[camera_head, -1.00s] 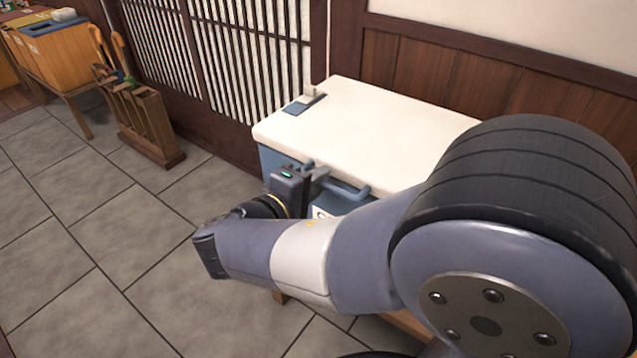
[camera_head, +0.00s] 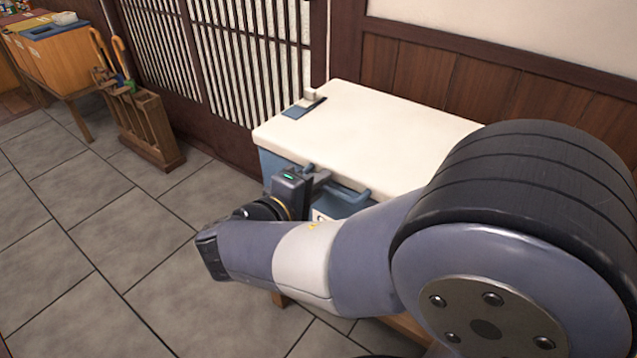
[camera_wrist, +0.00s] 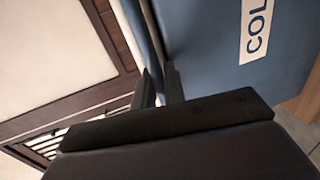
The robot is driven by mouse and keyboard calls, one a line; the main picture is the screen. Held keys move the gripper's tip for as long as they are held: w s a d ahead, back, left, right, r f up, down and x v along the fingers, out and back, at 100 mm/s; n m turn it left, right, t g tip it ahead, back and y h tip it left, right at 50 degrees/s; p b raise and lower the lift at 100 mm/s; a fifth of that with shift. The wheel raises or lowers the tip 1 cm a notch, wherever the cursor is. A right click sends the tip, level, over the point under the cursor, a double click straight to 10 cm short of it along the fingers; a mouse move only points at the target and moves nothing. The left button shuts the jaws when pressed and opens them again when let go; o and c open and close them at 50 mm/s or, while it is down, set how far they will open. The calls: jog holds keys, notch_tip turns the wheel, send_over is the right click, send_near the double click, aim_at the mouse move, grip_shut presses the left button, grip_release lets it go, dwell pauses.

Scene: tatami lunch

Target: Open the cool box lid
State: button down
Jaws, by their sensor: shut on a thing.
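The cool box has a blue body (camera_head: 272,165) and a thick white lid (camera_head: 385,130), which lies flat and looks closed. A blue bar handle (camera_head: 352,196) runs along the front just below the lid edge. My gripper (camera_head: 318,180) is at the left part of this handle and shut on it. In the wrist view my two dark fingers (camera_wrist: 160,88) reach in at the seam beside the blue front (camera_wrist: 215,50), which bears a white label (camera_wrist: 257,30) reading "COL". The grip itself is partly hidden by the fingers.
A wooden umbrella stand (camera_head: 145,125) is at the left by the lattice door (camera_head: 255,50). A wood-panelled wall (camera_head: 450,75) is close behind the box. The tiled floor (camera_head: 120,235) at left is clear.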

jog(key=shift+r, duration=0.1)
jog(key=shift+r+p, duration=0.6)
jog(key=shift+p, duration=0.15)
jog(key=w+d+r+g+y+p, duration=0.2)
jog(key=w+d+r+g+p, duration=0.1)
jog(key=r+p, duration=0.95)
jog(key=w+d+r+g+y+p, duration=0.2)
jog(key=w+r+g+y+p, duration=0.15)
jog(key=r+p, duration=0.85)
jog(key=w+d+r+p, duration=0.3)
jog(key=w+d+p, duration=0.3)
jog(key=w+p, duration=0.2)
jog(key=w+d+r+p, duration=0.4)
jog(key=w+d+p, duration=0.2)
jog(key=w+p, duration=0.2)
jog(key=shift+d+r+g+p, duration=0.3)
jog(key=shift+d+g+p, duration=0.05)
jog(key=shift+p, duration=0.95)
jog(key=shift+w, duration=0.1)
